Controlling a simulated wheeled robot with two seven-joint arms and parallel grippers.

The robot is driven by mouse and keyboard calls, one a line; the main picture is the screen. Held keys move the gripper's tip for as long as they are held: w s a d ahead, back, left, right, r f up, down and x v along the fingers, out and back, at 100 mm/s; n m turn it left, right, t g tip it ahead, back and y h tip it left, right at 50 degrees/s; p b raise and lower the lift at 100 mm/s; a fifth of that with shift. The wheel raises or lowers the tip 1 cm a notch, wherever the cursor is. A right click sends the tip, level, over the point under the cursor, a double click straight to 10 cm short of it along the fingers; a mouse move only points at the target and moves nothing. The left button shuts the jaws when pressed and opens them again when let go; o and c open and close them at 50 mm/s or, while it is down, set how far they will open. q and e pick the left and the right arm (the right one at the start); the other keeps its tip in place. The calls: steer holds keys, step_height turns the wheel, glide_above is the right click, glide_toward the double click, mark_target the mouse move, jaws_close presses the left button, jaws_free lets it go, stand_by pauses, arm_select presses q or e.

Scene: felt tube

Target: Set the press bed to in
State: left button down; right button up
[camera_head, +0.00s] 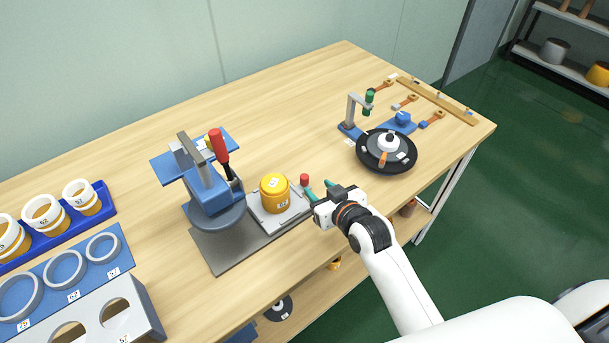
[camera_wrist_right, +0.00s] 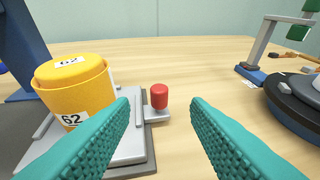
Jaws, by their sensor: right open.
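The press (camera_head: 207,185) is blue with a red lever handle (camera_head: 219,146) and stands at the left middle of the table. Its light grey bed (camera_head: 267,223) sits on a darker base plate, out to the right of the press head. A yellow cylinder labelled 62 (camera_head: 274,195) stands upright on the bed. A red knob (camera_head: 304,180) is on a small tab at the bed's right edge; it also shows in the right wrist view (camera_wrist_right: 159,96). My right gripper (camera_head: 319,190) is open, its teal fingers pointing at the knob, which appears between them and not touched. My left gripper is not in view.
A blue tray of several white-and-yellow cups (camera_head: 44,215) and a blue ring rack (camera_head: 66,270) stand at the left. A black turntable (camera_head: 404,163) and a small blue stand (camera_head: 350,130) are at the right. The table's back middle is clear.

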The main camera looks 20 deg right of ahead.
mark_target(306, 178)
steer(key=x, duration=0.9)
jaws_close()
